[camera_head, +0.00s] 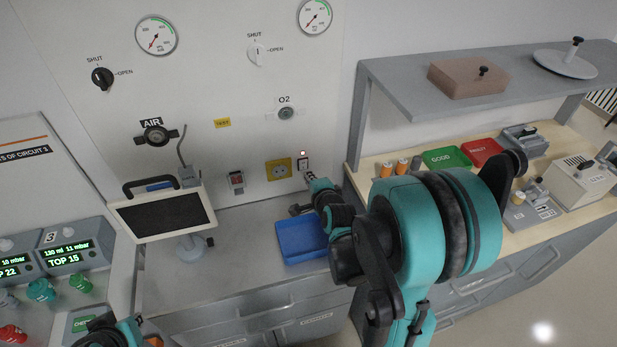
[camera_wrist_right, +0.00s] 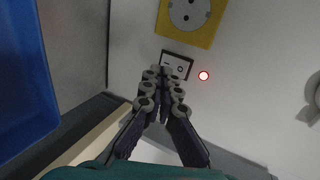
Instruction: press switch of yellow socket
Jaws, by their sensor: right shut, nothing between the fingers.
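The yellow socket (camera_head: 278,169) is on the white wall panel; its lower part shows at the top of the wrist view (camera_wrist_right: 190,16). Its small dark-framed switch (camera_head: 303,164) is just right of it and shows below it in the wrist view (camera_wrist_right: 177,64). My right gripper (camera_head: 307,175) is shut and empty. Its fingertips (camera_wrist_right: 162,74) overlap the switch's lower edge; I cannot tell whether they touch. My left gripper (camera_head: 132,326) is partly visible at the bottom left, its fingers unclear.
A blue tray (camera_head: 301,241) lies on the counter below my right gripper. A monitor on a stand (camera_head: 162,213) is to the left. A grey raised shelf (camera_head: 410,93) is to the right, above a bench with a green tray (camera_head: 446,158) and red tray (camera_head: 482,151).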

